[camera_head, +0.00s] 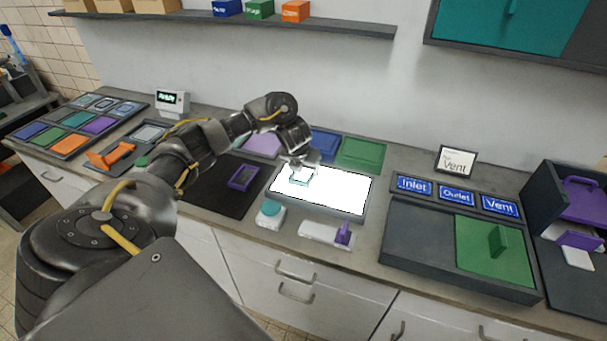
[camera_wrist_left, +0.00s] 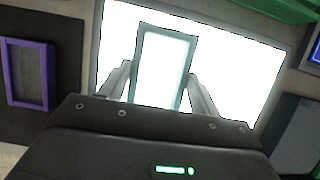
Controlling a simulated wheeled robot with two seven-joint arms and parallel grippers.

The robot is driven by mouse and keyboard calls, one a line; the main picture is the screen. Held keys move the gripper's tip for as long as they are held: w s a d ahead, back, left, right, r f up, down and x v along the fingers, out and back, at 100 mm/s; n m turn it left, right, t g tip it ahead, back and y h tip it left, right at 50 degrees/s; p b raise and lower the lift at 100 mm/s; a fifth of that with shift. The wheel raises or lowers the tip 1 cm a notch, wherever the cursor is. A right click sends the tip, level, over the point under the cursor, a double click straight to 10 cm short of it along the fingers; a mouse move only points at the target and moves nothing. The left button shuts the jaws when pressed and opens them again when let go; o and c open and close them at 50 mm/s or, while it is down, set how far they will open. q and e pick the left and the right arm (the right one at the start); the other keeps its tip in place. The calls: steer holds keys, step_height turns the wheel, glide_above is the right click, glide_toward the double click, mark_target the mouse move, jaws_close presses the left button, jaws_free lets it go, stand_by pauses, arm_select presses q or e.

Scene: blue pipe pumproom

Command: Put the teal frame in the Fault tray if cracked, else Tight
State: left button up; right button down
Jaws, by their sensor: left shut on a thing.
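The teal frame (camera_head: 303,185) is a small rectangular ring held over the glowing white light panel (camera_head: 345,190). My left gripper (camera_head: 302,166) is shut on it; in the left wrist view the frame (camera_wrist_left: 168,32) sits between the two fingers (camera_wrist_left: 158,85), bright light showing through its opening. No crack can be made out on the visible bars; its lower end is hidden by the gripper body. No tray marked Fault or Tight is legible. The readable labels are Inlet (camera_head: 414,186), Outlet (camera_head: 456,195) and Vent (camera_head: 499,205). My right gripper is out of view.
A purple frame (camera_head: 233,178) lies on a dark mat (camera_head: 214,200) left of the panel. A teal-topped button (camera_head: 270,208) and a white block with a purple lever (camera_head: 344,234) stand in front. A two-part tray with a green lid (camera_head: 478,252) stands at right.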

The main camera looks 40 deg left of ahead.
arm_select(q)
steer(key=s+d+r+p, duration=0.1)
steer(key=r, duration=0.1)
steer(key=d+r+p, duration=0.2)
steer(key=r, duration=0.1)
steer(key=s+d+r+p, duration=0.1)
steer(key=r+p, duration=0.1)
steer(key=r, duration=0.1)
steer(key=shift+s+d+r, duration=0.15)
steer(key=shift+s, duration=0.2)
steer(key=s+d+r+p, duration=0.1)
steer(key=s+d+r, duration=0.2)
steer(key=s+d, duration=0.2)
steer(key=d, duration=0.2)
steer(key=shift+d+p, duration=0.3)
steer(key=shift+p, duration=0.1)
steer(key=shift+d+f, duration=0.1)
